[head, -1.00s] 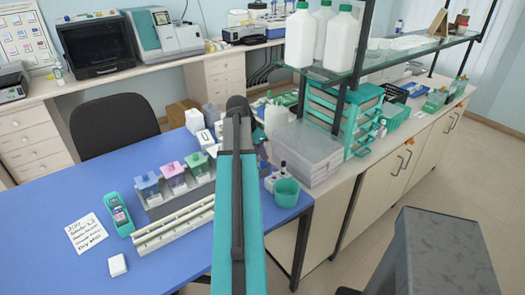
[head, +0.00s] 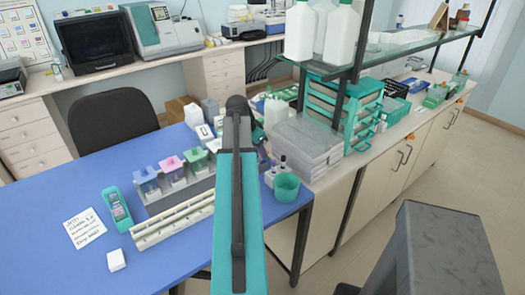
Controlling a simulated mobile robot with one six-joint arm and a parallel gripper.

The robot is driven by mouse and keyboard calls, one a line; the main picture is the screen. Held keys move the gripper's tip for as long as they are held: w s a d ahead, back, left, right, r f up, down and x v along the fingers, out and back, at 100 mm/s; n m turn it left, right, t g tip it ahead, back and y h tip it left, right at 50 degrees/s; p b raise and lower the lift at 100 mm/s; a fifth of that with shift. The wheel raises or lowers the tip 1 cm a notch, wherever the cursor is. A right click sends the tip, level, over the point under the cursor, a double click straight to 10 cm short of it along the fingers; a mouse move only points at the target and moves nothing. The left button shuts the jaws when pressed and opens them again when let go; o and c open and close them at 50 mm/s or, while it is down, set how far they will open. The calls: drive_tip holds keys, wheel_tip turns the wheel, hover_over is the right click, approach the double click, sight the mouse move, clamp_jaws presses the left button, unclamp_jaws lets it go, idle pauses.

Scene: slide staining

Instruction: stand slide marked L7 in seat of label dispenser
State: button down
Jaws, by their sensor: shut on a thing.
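My teal arm (head: 237,220) rises through the middle of the head view to a dark joint. My gripper is hidden behind or beyond it, and I see no fingertips. No slide marked L7 can be made out. I cannot pick out the label dispenser or its seat with certainty. White box-like items (head: 206,135) stand on the blue table just left of my arm's dark joint, partly covered. A long cream rack (head: 175,222) lies on the table left of my arm.
Staining jars with blue, pink and green lids (head: 171,164) stand behind the rack. A teal handheld device (head: 117,208), a handwritten note (head: 84,228) and a white block (head: 116,259) lie left. A teal cup (head: 287,187) stands right. A glass shelf (head: 390,57) overhangs the right bench.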

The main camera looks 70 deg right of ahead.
drive_tip(key=shift+f, duration=0.25)
idle(0.8)
drive_tip(key=c, duration=1.8)
unclamp_jaws()
drive_tip(key=shift+r, duration=0.1)
drive_tip(key=shift+b+v, duration=1.65)
drive_tip(key=shift+v, duration=5.15)
